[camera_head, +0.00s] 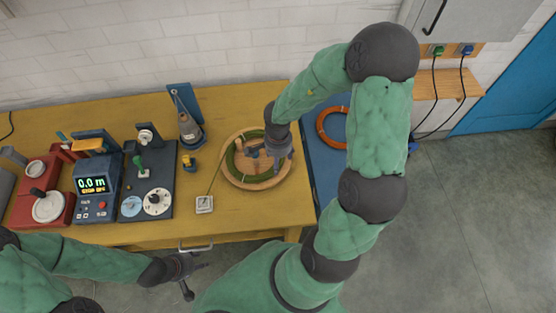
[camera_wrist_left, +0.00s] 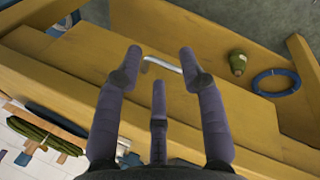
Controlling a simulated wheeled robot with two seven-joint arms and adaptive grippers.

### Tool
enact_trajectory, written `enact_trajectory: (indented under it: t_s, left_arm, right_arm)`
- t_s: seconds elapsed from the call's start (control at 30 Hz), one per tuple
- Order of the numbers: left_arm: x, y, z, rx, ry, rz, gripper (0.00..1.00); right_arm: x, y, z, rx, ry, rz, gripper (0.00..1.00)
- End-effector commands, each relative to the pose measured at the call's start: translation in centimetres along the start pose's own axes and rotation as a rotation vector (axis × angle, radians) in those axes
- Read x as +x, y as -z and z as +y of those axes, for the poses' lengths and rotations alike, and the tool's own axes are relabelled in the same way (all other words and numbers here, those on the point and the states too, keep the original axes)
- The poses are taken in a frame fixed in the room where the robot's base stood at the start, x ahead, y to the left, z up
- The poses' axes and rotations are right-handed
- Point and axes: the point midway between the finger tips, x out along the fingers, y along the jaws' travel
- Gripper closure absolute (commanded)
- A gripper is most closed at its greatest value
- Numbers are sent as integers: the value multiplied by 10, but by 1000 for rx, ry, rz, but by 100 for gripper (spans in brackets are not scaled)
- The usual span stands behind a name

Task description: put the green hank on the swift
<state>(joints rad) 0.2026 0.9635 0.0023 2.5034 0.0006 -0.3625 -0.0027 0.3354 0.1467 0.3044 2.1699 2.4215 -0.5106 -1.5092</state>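The green hank (camera_head: 230,161) lies as a ring on the round wooden swift (camera_head: 270,184) on the table. A thin green strand runs from it to a small pale square plate (camera_head: 204,204). My right gripper (camera_head: 275,152) is over the right part of the swift, fingers down among its wooden parts. Whether it grips anything is hidden. My left gripper (camera_head: 188,278) is below the table's front edge. Its three fingers are spread and empty in the left wrist view (camera_wrist_left: 160,65).
A blue counter unit (camera_head: 95,185) reading 0.0 m, a red unit (camera_head: 45,203) and a dark board with dials (camera_head: 157,180) fill the table's left. A cone on a stand (camera_head: 187,115) is behind. An orange ring (camera_head: 332,127) lies on a blue surface at right. A drawer handle (camera_head: 195,247) protrudes in front.

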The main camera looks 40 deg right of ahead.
Motion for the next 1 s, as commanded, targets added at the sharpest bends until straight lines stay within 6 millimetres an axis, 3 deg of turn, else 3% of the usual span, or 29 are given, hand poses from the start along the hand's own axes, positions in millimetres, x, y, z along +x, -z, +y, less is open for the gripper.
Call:
enact_trajectory:
  t_s: [0.1, 0.33, 1.0]
  left_arm:
    - [-16, -1, 6, 0, 0, 0, 60]
    - [-30, -1, 11, 0, 0, 0, 60]
    - [-32, -1, 12, 0, 0, 0, 60]
  right_arm:
    - [-26, 0, -1, 1, 3, 1, 31]
    - [-51, 0, 0, 0, 1, 0, 31]
    - [-57, 0, 0, 0, 0, 0, 31]
